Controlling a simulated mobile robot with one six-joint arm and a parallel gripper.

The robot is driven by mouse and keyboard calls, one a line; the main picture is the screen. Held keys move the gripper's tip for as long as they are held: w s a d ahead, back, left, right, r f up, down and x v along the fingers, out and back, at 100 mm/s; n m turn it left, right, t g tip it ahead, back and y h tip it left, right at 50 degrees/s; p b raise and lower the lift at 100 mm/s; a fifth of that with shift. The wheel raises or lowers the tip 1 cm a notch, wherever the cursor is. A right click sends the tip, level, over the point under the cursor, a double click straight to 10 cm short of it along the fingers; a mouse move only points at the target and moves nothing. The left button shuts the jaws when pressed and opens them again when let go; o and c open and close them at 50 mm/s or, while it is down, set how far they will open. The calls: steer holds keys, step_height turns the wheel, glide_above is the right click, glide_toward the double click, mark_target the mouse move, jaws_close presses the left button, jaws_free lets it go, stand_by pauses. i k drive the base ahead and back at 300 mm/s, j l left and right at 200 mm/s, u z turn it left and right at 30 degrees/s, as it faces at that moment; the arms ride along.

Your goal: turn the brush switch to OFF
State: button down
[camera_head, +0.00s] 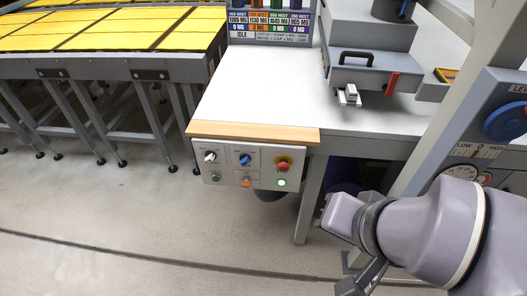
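A grey control panel (265,180) hangs on the front of the white worktable. It carries a white-and-dark rotary knob (209,156) at the left and a blue rotary knob (245,160) in the middle. The panel's lettering is too small to read, so I cannot tell which knob is the brush switch or where it points. My purple arm reaches in from the lower right. Dark parts at its end, perhaps my gripper (364,282), show at the bottom edge, apart from the panel and to its right. Their opening cannot be made out.
A wooden edge strip (250,132) runs above the panel. A grey post (440,125) stands at the right. The floor before the panel is clear.

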mark_target(210, 156)
steer(key=j+z, duration=0.2)
steer(key=j, duration=2.7)
